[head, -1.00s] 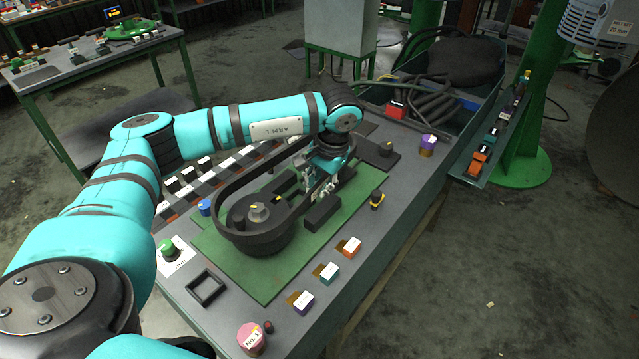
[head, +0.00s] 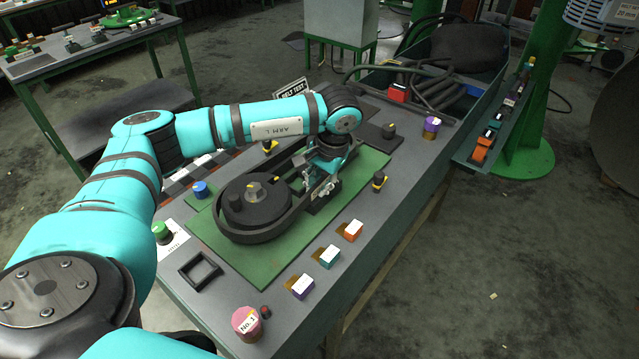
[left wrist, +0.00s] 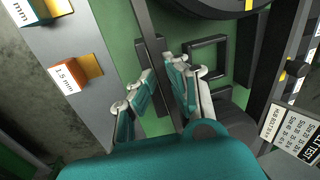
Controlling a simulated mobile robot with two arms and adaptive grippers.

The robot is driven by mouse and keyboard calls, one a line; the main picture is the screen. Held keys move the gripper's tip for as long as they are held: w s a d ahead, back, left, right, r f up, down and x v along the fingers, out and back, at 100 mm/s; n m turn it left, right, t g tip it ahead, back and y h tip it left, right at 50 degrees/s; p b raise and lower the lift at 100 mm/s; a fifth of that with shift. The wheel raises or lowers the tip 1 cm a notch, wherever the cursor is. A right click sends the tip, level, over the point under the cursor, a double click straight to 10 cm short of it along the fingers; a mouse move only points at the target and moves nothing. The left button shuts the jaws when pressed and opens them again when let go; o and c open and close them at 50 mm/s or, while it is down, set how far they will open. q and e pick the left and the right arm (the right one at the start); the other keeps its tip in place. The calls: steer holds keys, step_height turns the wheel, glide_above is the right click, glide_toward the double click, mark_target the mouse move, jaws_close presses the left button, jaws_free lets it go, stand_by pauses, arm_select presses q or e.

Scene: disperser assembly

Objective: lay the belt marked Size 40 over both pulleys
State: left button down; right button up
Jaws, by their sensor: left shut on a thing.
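A black belt (head: 236,236) loops low around the large dark pulley (head: 266,207) on the green board (head: 262,272); no size mark is legible on it. The large pulley has a grey hub with a yellow mark. It also shows at the top of the left wrist view (left wrist: 205,4). My left gripper (head: 312,188) is low over the board, right of the large pulley. In the left wrist view its fingers (left wrist: 163,88) are closed around a dark strip that looks like the belt. My left wrist hides the second pulley and the belt's far end in the head view.
Orange (head: 353,230), teal (head: 329,256) and purple (head: 302,287) blocks line the table's near right edge. A black-and-yellow knob (head: 379,182) stands right of the gripper. A black square frame (head: 200,271) and a pink No. 1 cylinder (head: 246,323) lie in front. A blue knob (head: 200,189) stands left.

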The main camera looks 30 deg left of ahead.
arm_select(q)
steer(key=c, duration=1.3)
jaws_free()
steer(key=v, duration=1.2)
steer(key=shift+r, duration=0.1)
steer(key=shift+s, duration=0.1)
